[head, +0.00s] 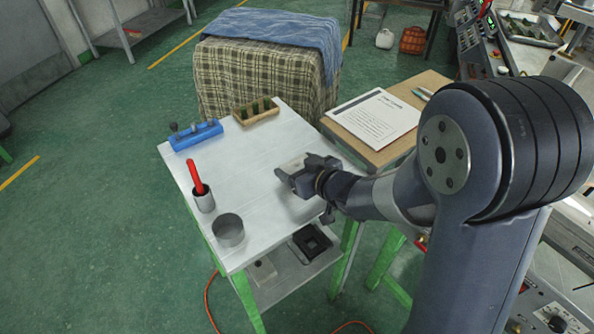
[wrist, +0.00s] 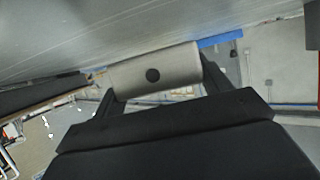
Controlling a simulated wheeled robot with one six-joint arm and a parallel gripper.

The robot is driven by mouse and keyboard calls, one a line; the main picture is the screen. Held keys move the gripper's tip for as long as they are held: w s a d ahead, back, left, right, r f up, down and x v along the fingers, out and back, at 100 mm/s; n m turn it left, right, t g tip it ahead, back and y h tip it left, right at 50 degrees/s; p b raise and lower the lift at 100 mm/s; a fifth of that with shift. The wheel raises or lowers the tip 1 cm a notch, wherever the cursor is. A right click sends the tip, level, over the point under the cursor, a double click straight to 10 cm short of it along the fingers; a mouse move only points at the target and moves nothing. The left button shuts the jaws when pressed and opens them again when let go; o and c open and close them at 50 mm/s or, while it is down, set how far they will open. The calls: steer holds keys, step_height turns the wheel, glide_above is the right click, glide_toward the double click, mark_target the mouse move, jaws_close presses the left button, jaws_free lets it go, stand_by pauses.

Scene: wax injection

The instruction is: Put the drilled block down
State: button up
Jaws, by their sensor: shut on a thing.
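The drilled block (wrist: 155,72) is a pale grey piece with a round dark hole facing the wrist camera. My gripper (wrist: 158,80) is shut on it, with one black finger at each end. In the head view the block (head: 291,164) shows as a light piece at the tip of my gripper (head: 290,170), low over the right part of the white table (head: 245,165). In the wrist view the grey tabletop (wrist: 120,30) lies close beside the block. I cannot tell whether they touch.
A blue rack (head: 196,137) and a wooden rack with green pieces (head: 270,115) stand along the far edge. The table's middle is clear. A wooden desk (head: 370,152) adjoins at right.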

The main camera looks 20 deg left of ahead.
steer(key=shift+f, duration=0.5)
steer(key=shift+f, duration=0.1)
steer(key=o, duration=1.2)
steer(key=shift+f, duration=0.1)
steer(key=shift+r, duration=0.2)
steer(key=p+v, duration=0.1)
steer(key=v, duration=1)
steer(key=shift+s+d+r, duration=0.1)
steer(key=shift+s+d, duration=0.25)
